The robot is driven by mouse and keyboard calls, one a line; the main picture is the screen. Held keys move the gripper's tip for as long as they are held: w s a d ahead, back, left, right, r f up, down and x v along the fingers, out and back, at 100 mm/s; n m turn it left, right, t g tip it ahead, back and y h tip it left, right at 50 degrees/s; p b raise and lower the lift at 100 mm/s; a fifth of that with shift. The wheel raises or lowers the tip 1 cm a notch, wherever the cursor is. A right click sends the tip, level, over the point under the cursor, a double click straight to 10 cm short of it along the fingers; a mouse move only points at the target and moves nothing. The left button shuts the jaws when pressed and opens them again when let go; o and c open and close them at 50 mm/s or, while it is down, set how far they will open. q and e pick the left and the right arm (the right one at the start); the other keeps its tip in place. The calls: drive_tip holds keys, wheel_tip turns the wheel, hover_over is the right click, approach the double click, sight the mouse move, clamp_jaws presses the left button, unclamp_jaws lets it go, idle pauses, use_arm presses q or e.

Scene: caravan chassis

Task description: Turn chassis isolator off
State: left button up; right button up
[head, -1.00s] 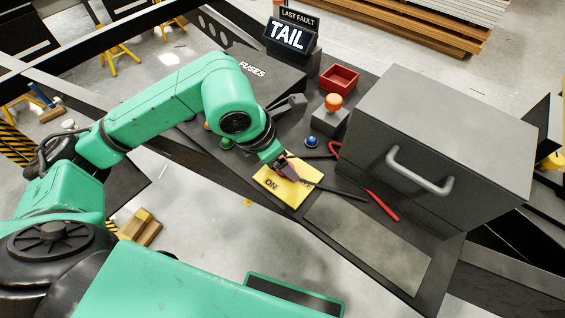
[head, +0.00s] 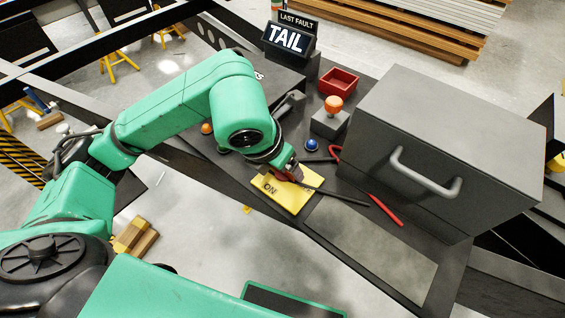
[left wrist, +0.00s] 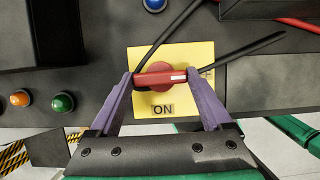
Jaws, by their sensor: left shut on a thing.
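The isolator is a red rotary handle (left wrist: 160,76) on a yellow plate (head: 286,200). The plate has ON printed on it, below the handle in the left wrist view. A second label at the plate's right edge is mostly hidden by a black cable. My left gripper (head: 290,175) is at the handle; in the left wrist view its purple fingers (left wrist: 160,80) are shut on the handle's two ends. The handle lies nearly level there, with a white mark toward its right end. My right gripper is not in view.
Black and red cables (head: 385,208) run beside the plate. A large grey box (head: 440,130) stands to the right. A blue button (head: 312,145), an orange-topped button box (head: 330,122), a red tray (head: 339,80) and a TAIL display (head: 287,40) stand behind.

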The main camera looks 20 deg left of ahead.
use_arm(q)
drive_tip(key=o, duration=1.2)
drive_tip(key=shift+c, duration=0.2)
drive_tip(key=p+v, duration=0.1)
drive_tip(key=v, duration=1.3)
drive_tip(key=shift+r+p, duration=0.35)
drive_tip(key=shift+s+f, duration=0.1)
drive_tip(key=shift+s, duration=0.05)
